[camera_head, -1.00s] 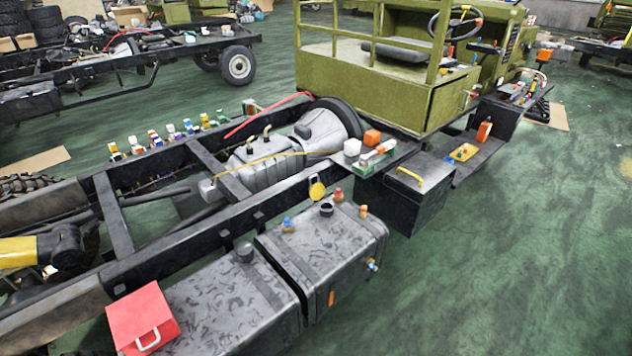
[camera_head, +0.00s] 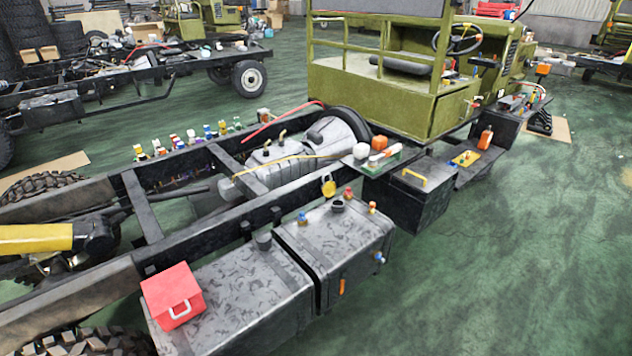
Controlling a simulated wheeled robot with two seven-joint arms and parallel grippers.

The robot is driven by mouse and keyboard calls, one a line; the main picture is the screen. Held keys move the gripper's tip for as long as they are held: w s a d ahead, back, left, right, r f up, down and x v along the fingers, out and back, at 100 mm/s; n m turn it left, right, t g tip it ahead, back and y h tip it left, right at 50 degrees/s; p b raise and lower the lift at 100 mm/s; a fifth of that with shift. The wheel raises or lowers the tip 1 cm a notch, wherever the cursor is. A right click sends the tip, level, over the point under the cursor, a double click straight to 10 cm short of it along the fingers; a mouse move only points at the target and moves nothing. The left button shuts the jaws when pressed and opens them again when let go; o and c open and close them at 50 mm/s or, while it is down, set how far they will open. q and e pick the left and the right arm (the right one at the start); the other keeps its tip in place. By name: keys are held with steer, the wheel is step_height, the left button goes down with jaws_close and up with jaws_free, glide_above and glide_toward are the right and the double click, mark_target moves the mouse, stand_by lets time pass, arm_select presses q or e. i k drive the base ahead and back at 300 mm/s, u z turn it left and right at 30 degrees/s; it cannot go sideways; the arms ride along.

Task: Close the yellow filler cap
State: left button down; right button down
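The yellow filler cap (camera_head: 328,186) stands raised and open beside the dark filler neck (camera_head: 338,205). The neck is on top of the grey mottled tank (camera_head: 345,240), right of centre, and its mouth is uncovered. A blue-topped fitting (camera_head: 302,219), a red-topped fitting (camera_head: 348,193) and an orange one (camera_head: 372,208) stand near the neck on the same tank. Neither of my grippers shows in the head view.
A red box (camera_head: 172,292) with a white handle sits on the neighbouring tank (camera_head: 245,300). The black chassis rail (camera_head: 215,232) runs behind both tanks. A black toolbox (camera_head: 405,200) stands to the right. The green floor at the right front is open.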

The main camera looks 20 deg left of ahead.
mark_target(329, 188)
steer(key=z, duration=0.95)
steer(key=i, duration=2.2)
steer(key=u, duration=0.75)
